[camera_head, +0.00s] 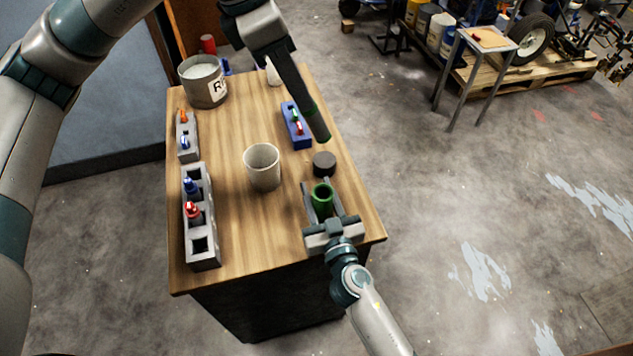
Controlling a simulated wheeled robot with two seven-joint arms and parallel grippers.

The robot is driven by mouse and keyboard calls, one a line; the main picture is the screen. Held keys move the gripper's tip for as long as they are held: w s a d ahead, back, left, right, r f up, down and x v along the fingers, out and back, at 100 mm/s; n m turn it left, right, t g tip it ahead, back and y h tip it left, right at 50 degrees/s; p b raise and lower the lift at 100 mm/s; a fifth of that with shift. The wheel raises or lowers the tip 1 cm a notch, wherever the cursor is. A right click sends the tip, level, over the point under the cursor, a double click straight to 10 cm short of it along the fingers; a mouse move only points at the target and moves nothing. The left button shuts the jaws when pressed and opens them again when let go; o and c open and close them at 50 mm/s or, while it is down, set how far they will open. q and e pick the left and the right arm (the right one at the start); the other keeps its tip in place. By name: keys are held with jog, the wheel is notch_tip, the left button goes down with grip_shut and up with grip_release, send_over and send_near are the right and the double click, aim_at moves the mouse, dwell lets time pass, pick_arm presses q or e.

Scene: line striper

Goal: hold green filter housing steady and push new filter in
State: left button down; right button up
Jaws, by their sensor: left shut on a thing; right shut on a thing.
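The green filter housing (322,205) stands upright near the table's front right corner, with its open round top facing up. My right gripper (320,190) comes from the front and is shut on the housing, one finger on each side. My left gripper (318,134) reaches down from the top, above the table's right side, behind the housing and apart from it. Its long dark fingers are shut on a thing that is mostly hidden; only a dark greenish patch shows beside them. A dark grey round puck (324,164) lies between the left fingertips and the housing. I cannot make out the new filter clearly.
A cream cup (262,168) stands mid-table. Grey block holders (200,225) and (188,150) with small coloured parts line the left edge. A blue holder (296,135) lies near the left fingers. A grey can (204,84) stands at the back left. The front-middle tabletop is clear.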

aim_at(325, 126)
pick_arm(q)
jog(key=shift+s+d+f, duration=0.1)
jog(key=shift+d+f, duration=0.2)
jog(key=shift+d, duration=0.25)
jog(key=d+f+y, duration=0.1)
jog(key=f, duration=0.1)
jog(key=d+f+y, duration=0.1)
jog(key=f, duration=0.1)
jog(key=d+f+g+y, duration=0.1)
jog(key=f, duration=0.2)
jog(key=shift+w+d, duration=0.35)
jog(key=shift+w, duration=0.05)
jog(key=shift+w+a+f+y, duration=0.3)
jog(key=shift+w+f+y, duration=0.1)
jog(key=shift+f, duration=0.4)
jog(key=shift+f, duration=2.75)
jog(key=shift+f, duration=2.35)
dwell(0.4)
